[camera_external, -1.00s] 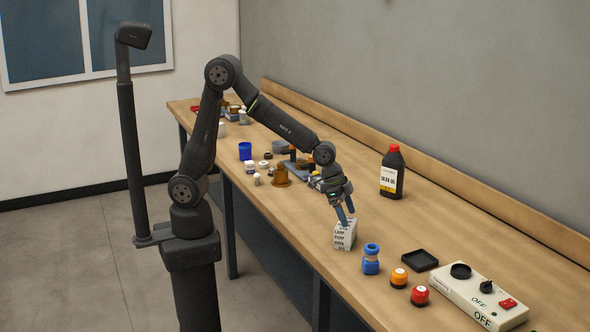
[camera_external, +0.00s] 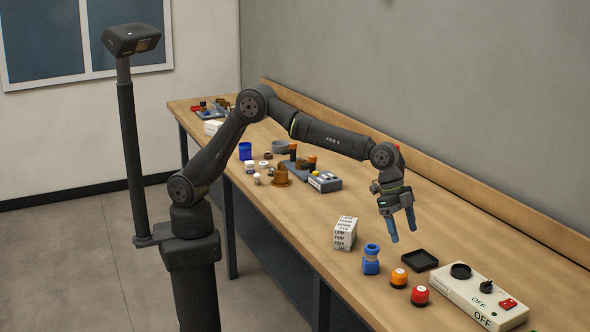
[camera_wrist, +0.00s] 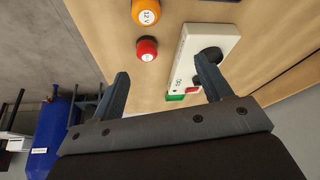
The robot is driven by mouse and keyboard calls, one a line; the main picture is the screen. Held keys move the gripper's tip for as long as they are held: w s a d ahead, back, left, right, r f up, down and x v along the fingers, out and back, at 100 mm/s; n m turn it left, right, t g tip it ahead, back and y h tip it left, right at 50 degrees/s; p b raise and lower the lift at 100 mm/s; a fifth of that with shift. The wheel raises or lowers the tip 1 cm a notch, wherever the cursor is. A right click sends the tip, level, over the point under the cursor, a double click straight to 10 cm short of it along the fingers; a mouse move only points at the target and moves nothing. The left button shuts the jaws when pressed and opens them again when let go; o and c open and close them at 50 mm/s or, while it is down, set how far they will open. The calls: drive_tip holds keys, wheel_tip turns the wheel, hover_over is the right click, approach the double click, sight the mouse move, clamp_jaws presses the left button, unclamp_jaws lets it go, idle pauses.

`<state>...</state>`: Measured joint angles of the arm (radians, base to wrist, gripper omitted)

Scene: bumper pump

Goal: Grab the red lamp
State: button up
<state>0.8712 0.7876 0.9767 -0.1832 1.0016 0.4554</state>
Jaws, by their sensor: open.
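My gripper (camera_external: 404,228) is open and empty, with blue fingers pointing down. It is above the bench, behind and to the left of the red lamp, and apart from it. In the wrist view my gripper (camera_wrist: 164,84) has its fingers spread wide.
A white control box (camera_external: 482,297) marked OFF stands just right of the red lamp. A black tray (camera_external: 420,260) lies behind the lamps. A blue piece (camera_external: 371,260) and a white labelled box (camera_external: 345,233) stand to the left. A black bottle is mostly hidden behind my arm.

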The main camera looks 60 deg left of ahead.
drive_tip(key=s+d+r+m, duration=0.1)
drive_tip(key=s+d, duration=0.1)
drive_tip(key=d, duration=0.3)
approach(420, 288)
drive_tip(key=x, duration=0.6)
drive_tip(key=shift+w+d, duration=0.2)
drive_tip(key=shift+w, duration=0.05)
drive_tip(key=x, duration=0.5)
drive_tip(key=shift+s+a+f, duration=0.15)
drive_tip(key=shift+s+f, duration=0.05)
drive_tip(key=c, duration=1.1)
drive_tip(key=shift+r, duration=0.15)
